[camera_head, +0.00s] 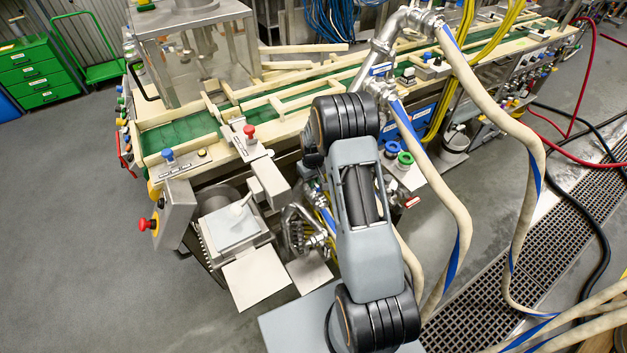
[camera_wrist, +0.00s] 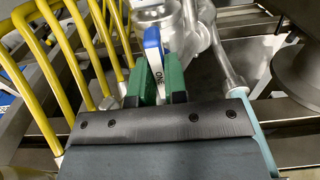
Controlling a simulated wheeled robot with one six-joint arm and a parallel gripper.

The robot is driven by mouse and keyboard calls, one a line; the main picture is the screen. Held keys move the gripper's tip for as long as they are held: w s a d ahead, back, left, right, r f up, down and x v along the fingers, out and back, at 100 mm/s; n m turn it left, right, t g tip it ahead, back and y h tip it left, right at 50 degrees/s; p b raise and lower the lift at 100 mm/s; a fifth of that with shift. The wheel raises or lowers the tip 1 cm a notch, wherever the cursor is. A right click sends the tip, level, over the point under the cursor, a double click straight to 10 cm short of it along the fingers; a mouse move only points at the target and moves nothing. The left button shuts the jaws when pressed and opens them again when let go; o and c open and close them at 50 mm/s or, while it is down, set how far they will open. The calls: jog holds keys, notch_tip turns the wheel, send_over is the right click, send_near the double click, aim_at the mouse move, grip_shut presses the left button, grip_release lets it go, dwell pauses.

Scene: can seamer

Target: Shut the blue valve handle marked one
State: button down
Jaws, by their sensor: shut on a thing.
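The valve handle marked ONE (camera_wrist: 152,40) shows in the wrist view, with a blue tip and a pale stem that carries the lettering. My gripper (camera_wrist: 158,80) has green fingers, one on each side of the lettered stem, and is shut on the handle. The blue tip sticks out beyond the fingertips. Metal pipework (camera_wrist: 188,35) lies just behind and to the right of the handle. In the head view my arm covers the gripper and the handle, so neither can be made out there.
In the wrist view several yellow hoses (camera_wrist: 85,50) stand close on the left, and a metal pipe (camera_wrist: 224,55) runs on the right. In the head view the conveyor machine (camera_head: 185,130) is behind my arm, and pale hoses (camera_head: 530,190) hang on the right.

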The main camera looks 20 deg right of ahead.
jog(key=shift+b, duration=0.3)
jog(key=m+b, duration=0.2)
jog(key=m, duration=0.1)
jog(key=shift+f, duration=0.15)
jog(key=m+b, duration=0.2)
jog(key=m, duration=0.3)
jog(key=shift+b, duration=0.3)
jog(key=shift+m, duration=0.4)
jog(key=c, duration=1.1)
grip_release()
jog(key=shift+c, duration=0.2)
notch_tip(320, 180, up, 14)
jog(key=b, duration=0.1)
